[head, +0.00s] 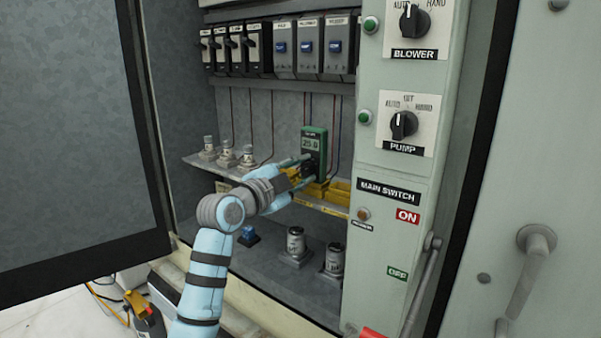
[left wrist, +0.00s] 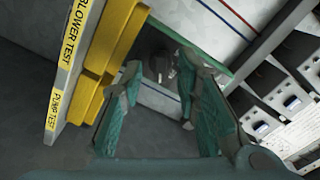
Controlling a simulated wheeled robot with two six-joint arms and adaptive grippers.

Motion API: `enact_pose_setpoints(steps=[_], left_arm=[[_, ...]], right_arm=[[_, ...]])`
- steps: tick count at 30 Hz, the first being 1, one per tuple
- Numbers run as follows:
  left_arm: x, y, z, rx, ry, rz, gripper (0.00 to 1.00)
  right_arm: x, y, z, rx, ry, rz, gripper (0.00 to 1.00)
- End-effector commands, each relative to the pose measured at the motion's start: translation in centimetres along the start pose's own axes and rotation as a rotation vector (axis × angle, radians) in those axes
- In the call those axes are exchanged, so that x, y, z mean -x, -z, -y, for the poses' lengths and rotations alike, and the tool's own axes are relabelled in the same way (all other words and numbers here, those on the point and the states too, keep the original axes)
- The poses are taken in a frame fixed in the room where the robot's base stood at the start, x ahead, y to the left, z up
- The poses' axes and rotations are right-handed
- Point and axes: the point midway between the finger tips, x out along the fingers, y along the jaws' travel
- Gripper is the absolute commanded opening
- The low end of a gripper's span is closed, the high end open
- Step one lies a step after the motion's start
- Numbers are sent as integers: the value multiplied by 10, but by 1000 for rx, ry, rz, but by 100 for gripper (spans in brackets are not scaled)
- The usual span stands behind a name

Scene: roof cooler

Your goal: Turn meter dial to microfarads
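A green-cased meter (head: 314,143) with a lit display reading about 25.0 stands upright inside the open cabinet, behind the yellow blocks. My left gripper (head: 297,170) is in front of the meter's lower part and hides its dial in the head view. In the left wrist view the two teal fingers of the left gripper (left wrist: 160,108) are apart, with nothing held between them. A dark round knob, seemingly the meter dial (left wrist: 160,65), shows beyond and between the fingertips. Its pointer setting cannot be read. My right gripper is in neither view.
Yellow labelled test blocks (left wrist: 100,60) lie close beside the gripper. Breakers (head: 310,47) line the cabinet top. Capacitors (head: 296,243) stand on the cabinet floor, and the control panel (head: 400,170) is to the right. The open door (head: 70,120) is at left.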

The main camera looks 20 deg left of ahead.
Motion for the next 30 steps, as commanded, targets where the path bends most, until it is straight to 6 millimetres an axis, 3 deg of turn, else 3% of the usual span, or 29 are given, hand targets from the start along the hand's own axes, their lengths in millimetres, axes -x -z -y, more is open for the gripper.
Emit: enact_pose_setpoints(steps=[5, 8, 15, 19, 23, 30], left_arm=[[3, 0, 0, -1, 1, 1, 29], [17, -1, 1, -2, 3, 1, 29], [82, -2, 0, -6, 3, 3, 29], [109, -1, 0, -4, 2, 3, 29], [120, 0, 0, -2, 0, 0, 29], [120, 0, 0, 0, 0, 0, 29]], right_arm=[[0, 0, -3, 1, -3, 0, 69], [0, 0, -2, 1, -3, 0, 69], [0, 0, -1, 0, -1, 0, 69], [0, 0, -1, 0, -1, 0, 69], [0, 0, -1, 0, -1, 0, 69], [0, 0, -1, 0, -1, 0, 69]])
